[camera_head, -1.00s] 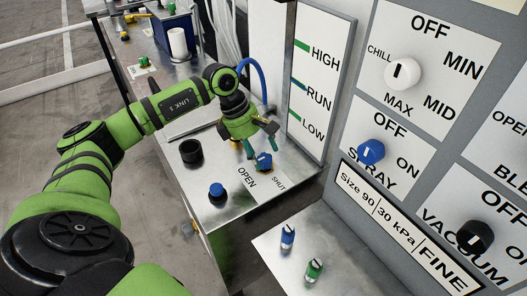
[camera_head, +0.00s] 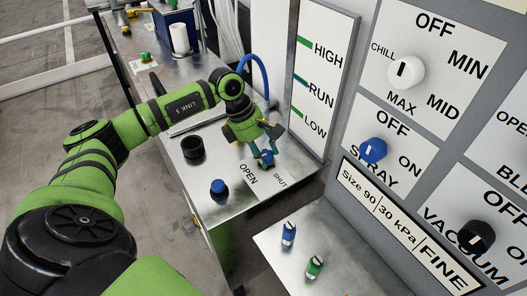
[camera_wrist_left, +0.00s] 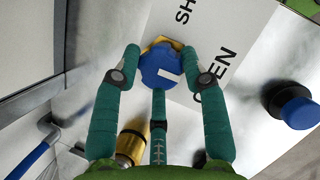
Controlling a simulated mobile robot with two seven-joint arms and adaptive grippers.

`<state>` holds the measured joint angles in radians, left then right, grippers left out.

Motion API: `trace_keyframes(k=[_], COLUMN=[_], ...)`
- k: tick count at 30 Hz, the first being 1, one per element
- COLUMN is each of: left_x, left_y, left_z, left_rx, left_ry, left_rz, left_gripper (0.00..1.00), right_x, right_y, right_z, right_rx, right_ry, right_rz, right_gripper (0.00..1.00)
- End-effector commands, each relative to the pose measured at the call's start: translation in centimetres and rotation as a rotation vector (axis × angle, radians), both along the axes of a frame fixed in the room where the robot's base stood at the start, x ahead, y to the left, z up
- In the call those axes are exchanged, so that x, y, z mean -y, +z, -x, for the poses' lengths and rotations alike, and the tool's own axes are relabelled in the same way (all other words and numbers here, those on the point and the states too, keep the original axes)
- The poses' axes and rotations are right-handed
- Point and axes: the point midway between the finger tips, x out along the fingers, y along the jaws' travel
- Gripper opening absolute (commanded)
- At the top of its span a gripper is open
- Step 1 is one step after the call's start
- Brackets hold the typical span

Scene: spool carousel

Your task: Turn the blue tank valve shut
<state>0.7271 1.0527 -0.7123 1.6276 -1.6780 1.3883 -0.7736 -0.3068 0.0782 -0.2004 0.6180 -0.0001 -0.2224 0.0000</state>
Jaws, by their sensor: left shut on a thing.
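The blue tank valve (camera_head: 266,157) stands on the metal bench beside a white label reading OPEN and SHUT (camera_head: 262,178). In the left wrist view the valve is a round blue knob (camera_wrist_left: 161,66) with a white mark, over a brass-coloured base. My left gripper (camera_head: 263,160) is over the valve, its teal fingers shut on the knob from both sides. The fingers also show in the left wrist view (camera_wrist_left: 162,70). They partly hide the valve in the head view. My right gripper is not in view.
A black cup (camera_head: 193,148) and a blue-topped knob (camera_head: 219,189) stand on the bench left of the valve. A HIGH/RUN/LOW board (camera_head: 321,85) rises behind. A control panel with dials (camera_head: 405,72) is at right. Blue and green vials (camera_head: 289,233) stand on a nearer shelf.

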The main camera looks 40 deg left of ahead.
Motion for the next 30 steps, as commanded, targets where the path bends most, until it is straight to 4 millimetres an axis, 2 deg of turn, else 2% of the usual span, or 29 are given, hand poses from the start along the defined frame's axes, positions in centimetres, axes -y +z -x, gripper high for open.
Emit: trace_keyframes(k=[8, 30], left_x=[0.6, 1.1], left_y=[-0.2, -0.2], left_z=[0.2, 0.2], left_rx=[0.0, 0.005], left_ry=[0.145, 0.833], left_rz=[0.012, 0.016], left_gripper=[0.11, 0.11], right_x=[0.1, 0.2], right_y=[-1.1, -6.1], right_z=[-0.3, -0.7], right_rx=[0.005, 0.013], right_ry=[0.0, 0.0], right_rz=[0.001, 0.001], right_gripper=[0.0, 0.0])
